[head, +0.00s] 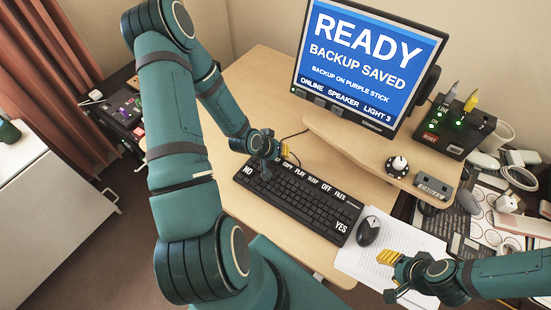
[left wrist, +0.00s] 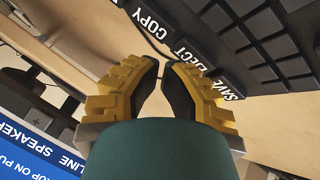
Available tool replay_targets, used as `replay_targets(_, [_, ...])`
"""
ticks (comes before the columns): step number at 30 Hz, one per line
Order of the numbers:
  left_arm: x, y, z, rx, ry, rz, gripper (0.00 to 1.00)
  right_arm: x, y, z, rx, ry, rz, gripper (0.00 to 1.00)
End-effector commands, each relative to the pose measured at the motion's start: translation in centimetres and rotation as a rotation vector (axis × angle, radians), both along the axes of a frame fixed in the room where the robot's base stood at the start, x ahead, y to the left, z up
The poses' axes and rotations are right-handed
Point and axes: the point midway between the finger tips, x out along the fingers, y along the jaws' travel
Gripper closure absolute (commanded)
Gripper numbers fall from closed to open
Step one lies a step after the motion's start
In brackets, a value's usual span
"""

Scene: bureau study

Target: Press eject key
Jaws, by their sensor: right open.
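The black keyboard (head: 300,198) lies on the wooden desk with labelled keys along its far edge. In the left wrist view, the eject key (left wrist: 192,54) sits between the copy key (left wrist: 150,24) and the save key (left wrist: 222,88). My left gripper (head: 285,155) is over the keyboard's far-left edge and hides the eject key in the head view. Its yellow fingers (left wrist: 162,64) converge with tips nearly meeting and nothing between them. The tips appear right by the eject key; I cannot tell whether they touch it. My right gripper (head: 388,268) is open over the papers at lower right.
A monitor (head: 365,60) reads READY, BACKUP SAVED, BACKUP ON PURPLE STICK. A mouse (head: 368,231) lies right of the keyboard on white papers (head: 410,238). A black box (head: 453,127) with green lights and plugged sticks stands at right, beside clutter. Bare desk lies left of the keyboard.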

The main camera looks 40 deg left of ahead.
Motion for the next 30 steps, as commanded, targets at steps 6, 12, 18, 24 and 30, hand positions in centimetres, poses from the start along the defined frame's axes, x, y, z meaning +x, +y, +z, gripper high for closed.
replay_targets(6, [0.00,0.01,-0.06,0.000,0.000,0.000,1.00,0.00,0.00,-0.05,0.000,0.000,0.000,0.53])
replay_targets(12, [0.00,0.00,-0.29,0.000,0.000,0.000,1.00,0.01,0.00,-0.27,0.000,0.000,0.000,0.53])
replay_targets(18, [0.01,0.01,-0.51,0.000,0.000,0.000,1.00,0.01,0.00,-0.46,0.000,0.000,0.000,0.53])
replay_targets(24, [0.00,0.00,-0.73,0.000,0.000,0.000,1.00,0.00,0.00,-0.65,0.000,0.000,0.000,0.53])
replay_targets(30, [0.00,0.00,-0.96,0.000,0.000,0.000,1.00,0.00,0.01,-0.85,0.000,0.000,0.000,0.53])
